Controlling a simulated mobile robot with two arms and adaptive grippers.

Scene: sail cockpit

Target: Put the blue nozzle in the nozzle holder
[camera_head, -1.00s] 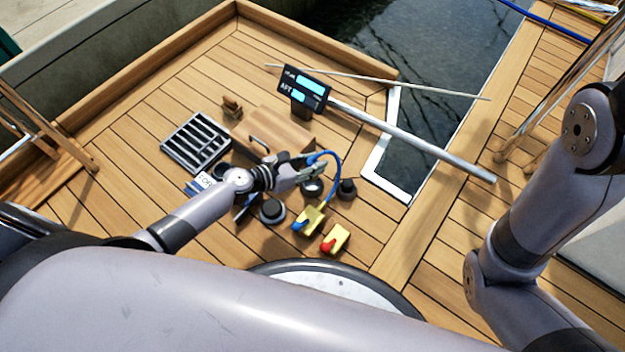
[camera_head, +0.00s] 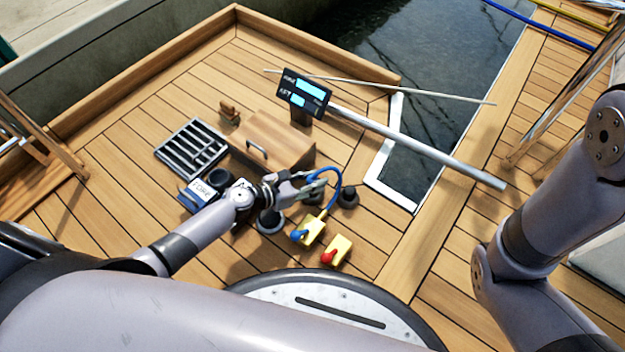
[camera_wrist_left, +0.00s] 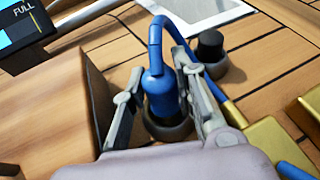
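The nozzle is roughly upright. Its lower end is over or inside a dark round ring (camera_wrist_left: 168,130), which looks like the nozzle holder; how deep it sits is hidden. A blue hose (camera_head: 339,181) arcs from the nozzle down to a yellow block with a blue part (camera_head: 312,231). My right gripper is not in view; only my right arm shows.
A black-capped round fitting (camera_head: 348,197) stands close to the right of my left gripper, another (camera_head: 270,221) to its lower left. A wooden box (camera_head: 270,140) and the display (camera_head: 304,92) with its pole lie behind. A yellow block with a red part (camera_head: 336,252) is in front.

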